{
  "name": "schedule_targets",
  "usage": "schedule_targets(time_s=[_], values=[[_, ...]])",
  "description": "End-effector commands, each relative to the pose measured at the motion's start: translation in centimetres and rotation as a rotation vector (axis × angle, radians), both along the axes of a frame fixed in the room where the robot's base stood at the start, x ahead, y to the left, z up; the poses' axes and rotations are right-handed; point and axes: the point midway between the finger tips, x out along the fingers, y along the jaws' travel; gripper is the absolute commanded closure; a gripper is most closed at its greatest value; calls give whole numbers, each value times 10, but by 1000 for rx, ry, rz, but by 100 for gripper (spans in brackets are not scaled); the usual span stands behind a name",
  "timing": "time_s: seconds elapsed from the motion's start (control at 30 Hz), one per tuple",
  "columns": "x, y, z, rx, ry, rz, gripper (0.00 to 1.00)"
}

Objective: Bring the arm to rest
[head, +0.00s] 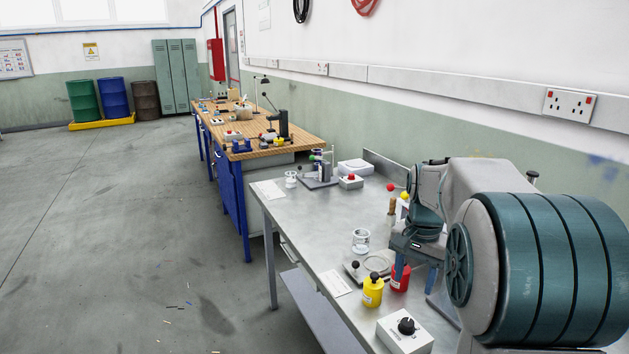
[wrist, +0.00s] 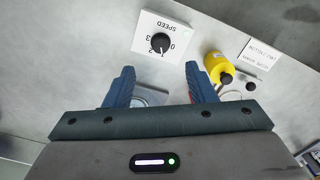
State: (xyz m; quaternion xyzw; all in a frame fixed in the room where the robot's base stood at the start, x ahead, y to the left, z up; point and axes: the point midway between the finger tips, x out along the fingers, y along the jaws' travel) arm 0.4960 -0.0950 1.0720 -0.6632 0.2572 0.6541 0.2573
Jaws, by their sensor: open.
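My gripper (head: 415,280) is at the right in the head view, pointing down over the steel table (head: 290,215). Its two blue fingers are spread apart. The wrist view also shows my gripper (wrist: 160,72), with nothing held between the fingers. A white box with a black speed knob (wrist: 163,35) lies beyond the fingertips there. A yellow bottle (wrist: 217,66) is just right of the right finger. In the head view a red bottle (head: 401,278) is beside the gripper, partly behind a finger. Whether they touch cannot be told.
The yellow bottle (head: 372,292) and speed box (head: 405,332) stand near the table's front end. A glass jar (head: 361,241), a red-button box (head: 351,181) and a small stand (head: 320,172) are farther back. A wooden bench (head: 262,140) lies beyond. The floor at left is open.

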Motion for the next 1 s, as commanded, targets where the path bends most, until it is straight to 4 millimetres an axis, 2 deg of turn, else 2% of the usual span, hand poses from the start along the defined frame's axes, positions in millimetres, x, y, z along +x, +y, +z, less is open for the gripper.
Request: schedule_targets(time_s=[0.1,0.27,0.4,0.6,0.8,1.0], values=[[-33,21,7,8,-44,114,49],[-82,48,7,4,-102,291,49],[-125,69,0,-18,-150,445,49],[-176,88,-18,-63,-205,632,49],[-200,95,-31,-91,-226,722,49],[-202,95,-32,-94,-227,731,49]])
